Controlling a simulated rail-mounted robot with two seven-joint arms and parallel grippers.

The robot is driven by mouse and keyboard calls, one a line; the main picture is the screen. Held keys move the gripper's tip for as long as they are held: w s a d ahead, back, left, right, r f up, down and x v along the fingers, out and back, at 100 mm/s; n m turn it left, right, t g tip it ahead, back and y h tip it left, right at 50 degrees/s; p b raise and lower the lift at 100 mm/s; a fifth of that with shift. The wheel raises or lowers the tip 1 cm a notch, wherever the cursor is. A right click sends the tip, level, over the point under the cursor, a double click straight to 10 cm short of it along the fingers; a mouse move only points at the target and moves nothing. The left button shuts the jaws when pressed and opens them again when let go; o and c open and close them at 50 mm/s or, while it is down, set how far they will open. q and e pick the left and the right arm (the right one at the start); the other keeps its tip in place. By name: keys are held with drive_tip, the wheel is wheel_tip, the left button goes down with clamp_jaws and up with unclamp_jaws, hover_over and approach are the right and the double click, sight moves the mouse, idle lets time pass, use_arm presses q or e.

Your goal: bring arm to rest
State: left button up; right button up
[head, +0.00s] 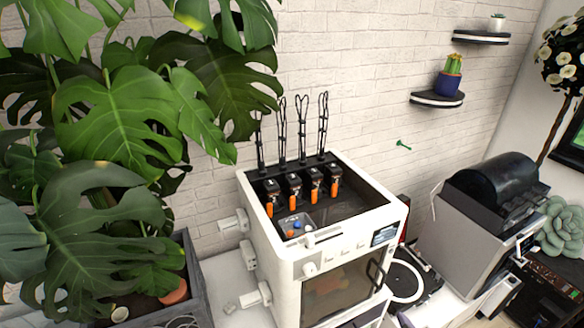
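Neither of my grippers is in the head view, and no part of my arms can be made out. Whether the grippers are open or shut, and whether they hold anything, does not show. The task line names no other object.
A white machine (290,262) with several black-and-orange tool heads and a small bin (296,225) stands in the middle. A large leafy plant (120,120) fills the left. A grey machine with a black top (495,187) stands right. Wall shelves (437,99) hang upper right.

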drive_tip(key=s+f+m+g+y+p, duration=0.1)
drive_tip(key=s+f+m+g+p, duration=0.1)
drive_tip(key=s, duration=1.1)
drive_tip(key=s+f+m+g+y+p, duration=0.1)
drive_tip(key=s+f+m+g+p, duration=0.2)
drive_tip(key=s, duration=1)
wheel_tip(320, 180, down, 5)
drive_tip(key=m+g, duration=0.2)
drive_tip(key=g, duration=0.1)
drive_tip(key=shift+s+d+g, duration=0.25)
drive_tip(key=shift+s+g, duration=0.05)
drive_tip(key=shift+g, duration=0.1)
